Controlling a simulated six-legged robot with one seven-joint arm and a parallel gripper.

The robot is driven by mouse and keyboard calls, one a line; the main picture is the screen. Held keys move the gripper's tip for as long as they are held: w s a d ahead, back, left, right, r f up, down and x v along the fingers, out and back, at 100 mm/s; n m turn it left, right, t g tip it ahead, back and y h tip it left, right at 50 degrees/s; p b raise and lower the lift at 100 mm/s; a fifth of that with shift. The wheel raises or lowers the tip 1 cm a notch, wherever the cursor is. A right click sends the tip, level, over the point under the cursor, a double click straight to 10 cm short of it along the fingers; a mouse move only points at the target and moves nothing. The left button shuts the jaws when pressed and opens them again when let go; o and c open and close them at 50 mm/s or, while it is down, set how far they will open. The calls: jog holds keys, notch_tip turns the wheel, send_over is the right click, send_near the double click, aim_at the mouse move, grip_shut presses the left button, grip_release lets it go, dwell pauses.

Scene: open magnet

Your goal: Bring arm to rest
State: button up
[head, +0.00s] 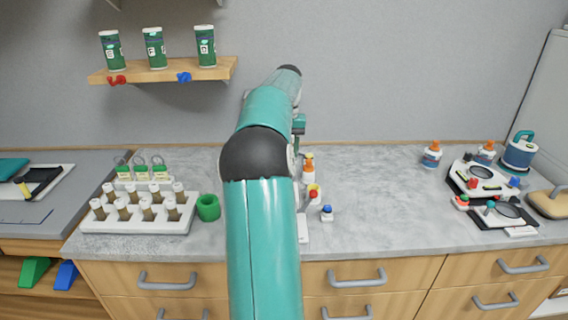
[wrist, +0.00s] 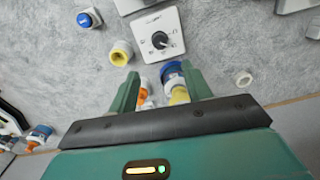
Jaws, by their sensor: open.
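My teal arm (head: 262,240) reaches forward over the grey counter, its far end close to the back wall. My gripper (wrist: 162,85) is open in the wrist view, with two green fingers apart. A blue-and-yellow piece (wrist: 176,82) and a small orange-and-white piece (wrist: 145,90) show between or beyond the fingers. I see no grip on either, and cannot tell their distance from the fingers. In the head view the gripper is largely hidden behind the arm; only a green part shows at its right side.
Below the gripper are a dial box (wrist: 158,38), a blue button (wrist: 88,18) and a yellow-ended cylinder (wrist: 120,53). A vial rack (head: 140,212) and green ring (head: 208,207) stand left of the arm. A shelf (head: 165,70) holds green canisters. The counter's right middle (head: 385,205) is clear.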

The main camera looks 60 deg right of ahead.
jog(key=shift+r, duration=0.65)
